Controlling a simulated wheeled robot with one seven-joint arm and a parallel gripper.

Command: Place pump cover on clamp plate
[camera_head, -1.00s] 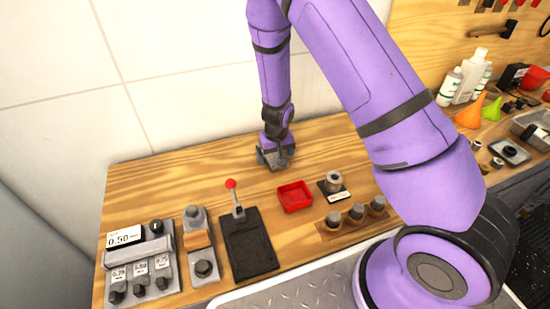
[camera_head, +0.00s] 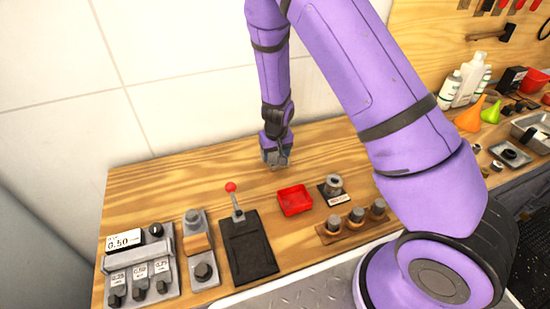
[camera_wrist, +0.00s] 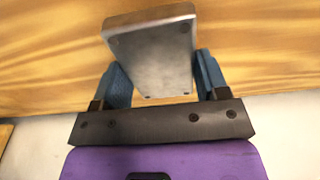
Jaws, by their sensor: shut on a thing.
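The pump cover, a grey metal block with small dark holes (camera_wrist: 150,45), is between the two blue fingers of my gripper (camera_wrist: 162,72) in the wrist view. My gripper is shut on it. In the head view my gripper (camera_head: 276,161) points down over the back of the wooden bench; the grey cover shows small at its tips. Whether the cover touches the wood is hard to tell. The clamp plate appears to be the dark rectangular plate (camera_head: 249,252) with a red-knobbed lever (camera_head: 236,200) at its back. It lies in front and left of my gripper, with its top bare.
A red tray (camera_head: 294,201) lies in front of my gripper. A small fixture (camera_head: 333,186) and a wooden block with metal pegs (camera_head: 354,222) stand right of it. The back left bench is clear; a wall rises behind.

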